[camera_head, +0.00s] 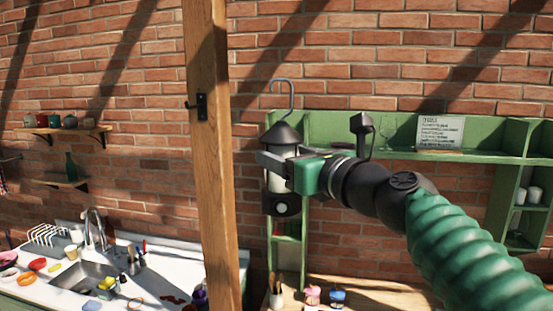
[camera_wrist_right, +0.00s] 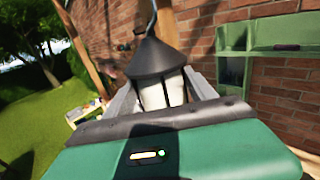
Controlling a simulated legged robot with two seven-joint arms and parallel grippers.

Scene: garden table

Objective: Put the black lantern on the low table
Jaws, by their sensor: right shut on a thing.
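The black lantern (camera_head: 282,137) has a dark conical top, a pale body and a blue-grey hook above it. My right gripper (camera_head: 272,161) is shut on the lantern around its body and holds it upright in the air, in front of the brick wall and green shelf. In the right wrist view the lantern (camera_wrist_right: 160,68) stands between the two grey fingers. My left gripper is not in view. I cannot make out a low table for certain in either view.
A wooden post (camera_head: 208,150) stands just left of the lantern. A green shelf unit (camera_head: 390,153) is on the wall behind. A wooden counter (camera_head: 385,292) with cups lies below right. A cluttered sink counter (camera_head: 40,290) is at lower left. Grass (camera_wrist_right: 30,105) shows in the wrist view.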

